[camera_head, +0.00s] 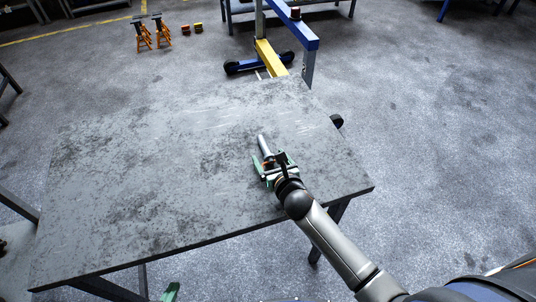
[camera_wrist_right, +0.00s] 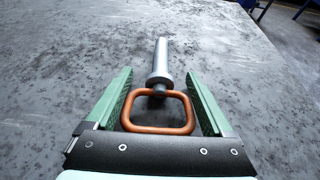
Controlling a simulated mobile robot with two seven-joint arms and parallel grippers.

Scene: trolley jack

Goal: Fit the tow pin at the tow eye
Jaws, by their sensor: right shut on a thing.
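The tow pin (camera_head: 263,144) is a grey metal shaft with an orange loop handle. In the right wrist view the shaft (camera_wrist_right: 160,62) points away from me and the loop lies between the green jaws. My right gripper (camera_head: 269,164) is shut on the loop, with the pin over the right part of the grey table; it also shows in the wrist view (camera_wrist_right: 158,90). I cannot tell whether the pin touches the tabletop. A green tip of my left gripper (camera_head: 171,292) shows at the bottom edge, below the table's front edge; its jaw state is unclear. I cannot make out the tow eye.
The worn grey table (camera_head: 120,170) is otherwise bare. Beyond it stands a blue and yellow wheeled frame (camera_head: 268,55). Orange stands (camera_head: 143,36) and small red and yellow blocks (camera_head: 190,29) are on the floor at the back left. Open floor lies right of the table.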

